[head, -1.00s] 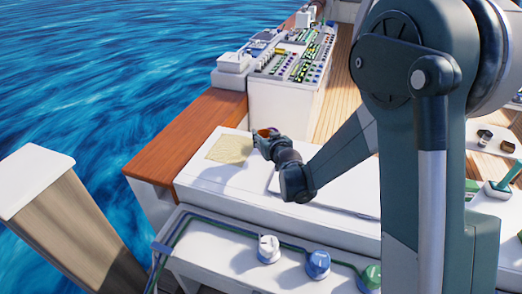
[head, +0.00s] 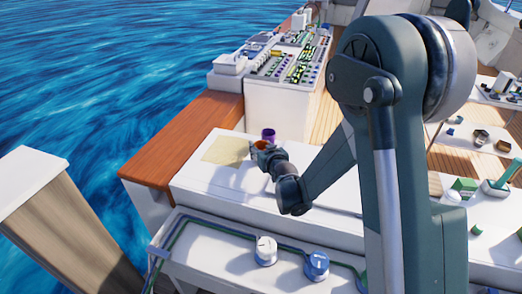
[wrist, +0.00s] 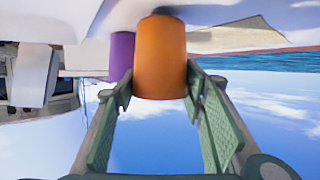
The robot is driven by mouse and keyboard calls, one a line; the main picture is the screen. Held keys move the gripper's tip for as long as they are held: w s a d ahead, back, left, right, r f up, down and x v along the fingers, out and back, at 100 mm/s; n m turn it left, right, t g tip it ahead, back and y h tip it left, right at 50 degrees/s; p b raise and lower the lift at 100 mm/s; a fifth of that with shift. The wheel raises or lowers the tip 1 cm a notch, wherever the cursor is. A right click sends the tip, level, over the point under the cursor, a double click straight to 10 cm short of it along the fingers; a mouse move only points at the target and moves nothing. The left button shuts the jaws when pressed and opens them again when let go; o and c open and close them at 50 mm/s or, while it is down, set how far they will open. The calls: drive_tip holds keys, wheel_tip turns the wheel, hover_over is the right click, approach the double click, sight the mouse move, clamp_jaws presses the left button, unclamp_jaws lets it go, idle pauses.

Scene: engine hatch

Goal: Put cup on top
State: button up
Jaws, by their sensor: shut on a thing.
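An orange cup (wrist: 160,58) is between the fingers of my gripper (wrist: 158,86) in the wrist view, and the gripper is shut on it. Only a small orange part of the cup shows at the gripper (head: 262,150) in the head view. A purple cup (head: 268,135) stands on the white hatch top just behind the gripper. In the wrist view the purple cup (wrist: 121,55) is partly hidden behind the orange one. I cannot tell whether the two cups touch.
A pale yellow mat (head: 226,150) lies on the white top (head: 215,180), left of the gripper. A wooden ledge (head: 190,140) and water are farther left. A control panel (head: 290,60) stands behind. Knobs (head: 265,250) line the lower front shelf. The white top left of my forearm is mostly clear.

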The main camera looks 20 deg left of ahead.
drive_tip(key=shift+f, duration=0.3)
drive_tip(key=shift+f, duration=0.25)
drive_tip(key=o, duration=0.9)
drive_tip(key=shift+r, duration=0.2)
drive_tip(key=shift+r, duration=0.1)
drive_tip(key=p+v, duration=0.2)
drive_tip(key=v, duration=1)
